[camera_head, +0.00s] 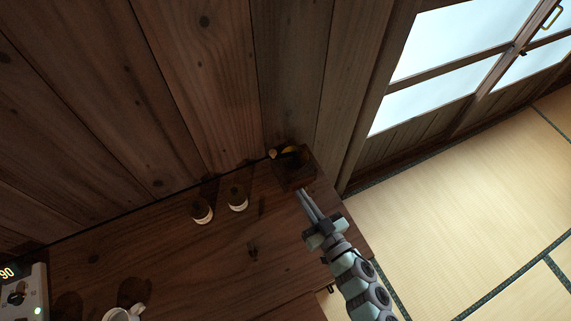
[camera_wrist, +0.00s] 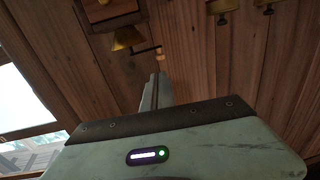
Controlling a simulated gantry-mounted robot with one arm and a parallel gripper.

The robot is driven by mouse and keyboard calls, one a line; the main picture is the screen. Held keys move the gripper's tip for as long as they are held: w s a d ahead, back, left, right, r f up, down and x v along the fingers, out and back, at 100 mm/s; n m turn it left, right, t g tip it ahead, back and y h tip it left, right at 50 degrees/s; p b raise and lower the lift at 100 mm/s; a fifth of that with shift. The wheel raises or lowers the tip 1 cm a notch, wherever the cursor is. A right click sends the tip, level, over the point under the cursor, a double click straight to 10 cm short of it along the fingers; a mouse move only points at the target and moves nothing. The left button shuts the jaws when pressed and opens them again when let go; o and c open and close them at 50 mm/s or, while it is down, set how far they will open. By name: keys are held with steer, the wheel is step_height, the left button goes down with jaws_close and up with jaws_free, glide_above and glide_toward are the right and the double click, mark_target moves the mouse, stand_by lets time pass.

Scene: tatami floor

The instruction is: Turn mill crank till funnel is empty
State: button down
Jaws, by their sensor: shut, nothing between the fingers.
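The mill (camera_head: 295,172) is a dark wooden box at the back right of the counter, against the plank wall. Its brass funnel (camera_head: 290,150) shows on top; whether anything is inside cannot be seen. The crank's pale knob (camera_head: 272,154) sticks out to the left of the funnel. In the wrist view the funnel (camera_wrist: 126,38) and crank knob (camera_wrist: 160,51) appear just beyond my fingertips. My gripper (camera_head: 301,192) is shut and empty, with its fingertips close to the mill's near side in the head view. It also shows in the wrist view (camera_wrist: 155,76), apart from the knob.
A white cup (camera_head: 124,313) and a machine with a lit display (camera_head: 24,294) are at lower left. The counter (camera_head: 170,250) between is mostly clear; its right edge drops to tatami.

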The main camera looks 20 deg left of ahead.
mark_target(274, 156)
steer(key=x, duration=1.3)
steer(key=shift+s+b, duration=0.1)
steer(key=shift+b, duration=0.2)
steer(key=shift+a, duration=0.15)
